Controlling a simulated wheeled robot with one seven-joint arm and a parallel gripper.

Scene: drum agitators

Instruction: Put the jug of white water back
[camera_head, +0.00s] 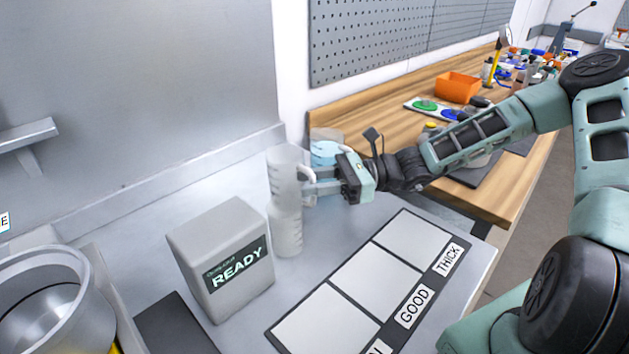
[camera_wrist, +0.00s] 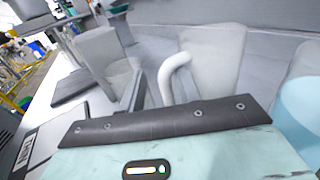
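A translucent jug (camera_head: 284,168) with measuring marks stands on the metal bench, partly behind a translucent cup (camera_head: 287,232). It also shows in the wrist view (camera_wrist: 222,55). Its white handle (camera_wrist: 170,78) points at my gripper (camera_head: 310,182). My gripper is open at the handle, with a gap between one finger and the handle in the wrist view. Contact with the handle is unclear. A second jug holding light blue liquid (camera_head: 325,153) stands behind my gripper, and shows at the right of the wrist view (camera_wrist: 300,105). The first jug's contents are hard to make out.
A grey box marked READY (camera_head: 217,255) stands left of the cup. A mat with GOOD and THICK squares (camera_head: 375,280) lies in front. A metal drum (camera_head: 50,300) is at lower left. A wooden bench with an orange bin (camera_head: 457,87) stands behind my arm.

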